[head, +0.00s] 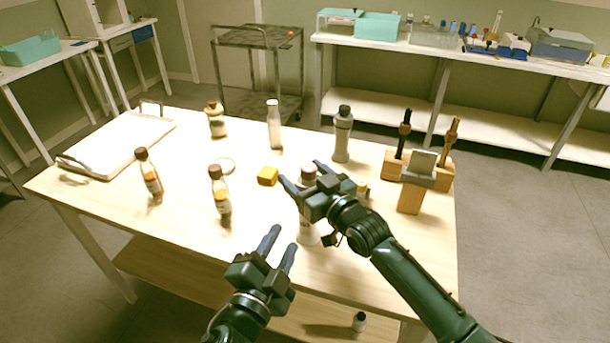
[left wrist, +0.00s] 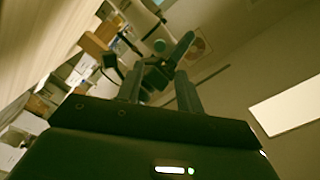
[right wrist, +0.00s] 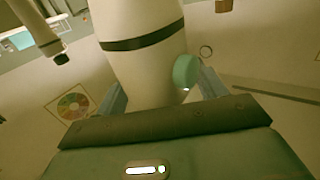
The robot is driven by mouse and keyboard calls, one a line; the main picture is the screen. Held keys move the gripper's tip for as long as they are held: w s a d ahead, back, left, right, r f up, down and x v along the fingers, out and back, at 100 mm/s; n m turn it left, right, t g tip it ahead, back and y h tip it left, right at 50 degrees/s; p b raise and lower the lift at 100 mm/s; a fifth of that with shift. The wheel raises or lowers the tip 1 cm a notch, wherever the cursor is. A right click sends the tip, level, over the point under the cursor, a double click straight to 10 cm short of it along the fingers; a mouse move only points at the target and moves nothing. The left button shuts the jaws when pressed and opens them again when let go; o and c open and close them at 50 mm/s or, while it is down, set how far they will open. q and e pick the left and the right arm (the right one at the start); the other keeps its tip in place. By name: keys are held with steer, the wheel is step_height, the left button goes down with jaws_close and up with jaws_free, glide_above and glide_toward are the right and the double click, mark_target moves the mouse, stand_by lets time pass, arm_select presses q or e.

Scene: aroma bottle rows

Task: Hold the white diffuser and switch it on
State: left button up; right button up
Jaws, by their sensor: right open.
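The white diffuser (head: 307,236) stands on the table, largely hidden behind my right gripper (head: 301,177) in the head view. In the right wrist view the diffuser (right wrist: 142,70) fills the space between the fingers, with a dark band and a round teal button (right wrist: 186,71). My right gripper is open, with one finger on each side of the diffuser; I cannot tell whether they touch it. My left gripper (head: 281,239) is open and empty, lower and to the left of the diffuser, near the table's front edge.
Brown bottles (head: 150,176) (head: 220,190) stand at the left. A white bottle (head: 274,126) and a grey bottle (head: 342,135) stand behind. A wooden holder (head: 445,170) is at right, a white tray (head: 118,150) at far left.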

steer(key=c, duration=1.1)
arm_select(q)
jaws_close()
arm_select(e)
steer(key=shift+c, duration=0.2)
stand_by(2.9)
